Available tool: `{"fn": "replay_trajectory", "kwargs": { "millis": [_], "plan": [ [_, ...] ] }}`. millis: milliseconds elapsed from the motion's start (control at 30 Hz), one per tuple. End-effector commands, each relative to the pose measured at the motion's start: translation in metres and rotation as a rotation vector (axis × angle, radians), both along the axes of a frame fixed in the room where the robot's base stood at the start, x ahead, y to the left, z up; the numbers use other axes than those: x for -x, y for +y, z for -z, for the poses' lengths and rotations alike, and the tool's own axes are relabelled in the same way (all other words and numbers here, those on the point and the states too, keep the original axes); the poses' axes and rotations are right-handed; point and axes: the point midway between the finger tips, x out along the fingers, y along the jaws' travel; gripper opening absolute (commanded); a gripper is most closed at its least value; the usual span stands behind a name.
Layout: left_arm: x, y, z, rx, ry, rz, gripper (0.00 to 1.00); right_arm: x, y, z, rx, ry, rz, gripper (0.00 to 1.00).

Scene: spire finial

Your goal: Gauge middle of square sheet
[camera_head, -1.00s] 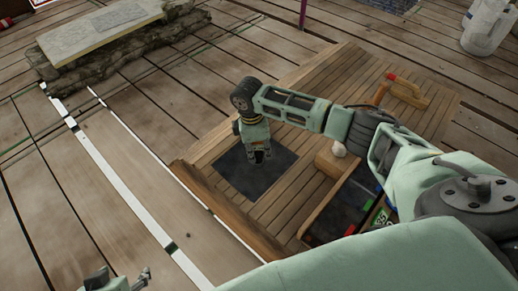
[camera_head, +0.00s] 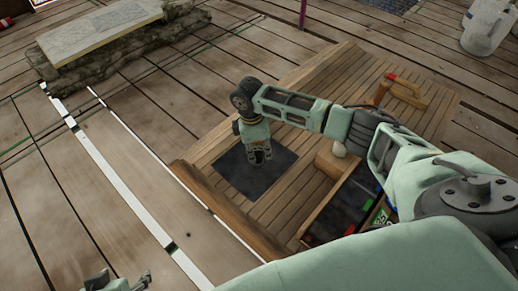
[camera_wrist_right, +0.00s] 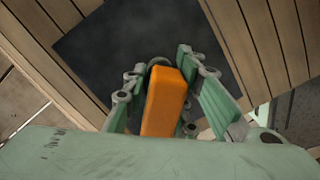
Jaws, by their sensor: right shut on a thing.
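The dark square sheet (camera_head: 234,175) lies flat on the slatted wooden bench top. It also shows in the right wrist view (camera_wrist_right: 105,52), beyond the fingers. My right gripper (camera_head: 258,157) points down over the sheet's upper right part. In the right wrist view my right gripper (camera_wrist_right: 180,92) is shut on an orange block-shaped tool (camera_wrist_right: 163,103). The tool's far end lies over the dark sheet; I cannot tell whether it touches. Only the tip of my left gripper (camera_head: 117,284) shows at the bottom left, away from the sheet.
A dark open tray (camera_head: 340,208) with several coloured items sits right of the sheet, beside a wooden mallet-like tool (camera_head: 332,158). A wooden-handled tool (camera_head: 408,94) lies farther back. A raised wooden edge (camera_head: 225,215) borders the bench's left side. The slats behind the sheet are clear.

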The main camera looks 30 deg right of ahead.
Motion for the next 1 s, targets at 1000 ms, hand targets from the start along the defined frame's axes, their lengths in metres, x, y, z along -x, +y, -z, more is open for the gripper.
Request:
{"fn": "replay_trajectory", "kwargs": {
  "millis": [1000],
  "plan": [
    [0.0062, 0.0019, 0.0025, -0.005, 0.027, -0.002, 0.63, 0.0015, 0.0000, 0.0016, 0.000, 0.005, -0.001, 0.00]
  ]
}}
